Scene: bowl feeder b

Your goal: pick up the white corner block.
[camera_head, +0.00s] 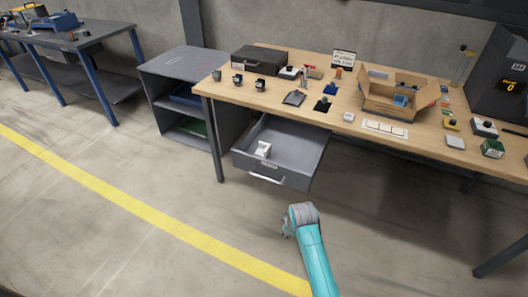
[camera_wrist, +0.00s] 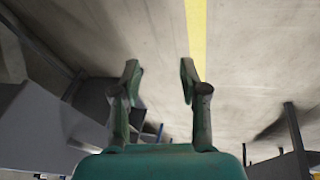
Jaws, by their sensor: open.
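The white corner block (camera_head: 263,149) lies inside the open grey drawer (camera_head: 299,145) under the workbench, near the drawer's front left in the head view. In the head view, my gripper (camera_head: 287,226) is above the floor in front of the drawer, clearly apart from the block; its fingers are small there. In the wrist view, my gripper (camera_wrist: 160,75) is open, with nothing between its fingers. The wrist view does not show the block.
The wooden workbench (camera_head: 215,92) carries a cardboard box (camera_head: 388,106), a black case (camera_head: 262,60) and several small parts. A grey shelf unit (camera_head: 181,68) stands left of the drawer. The floor in front is clear, with a yellow line (camera_head: 120,189).

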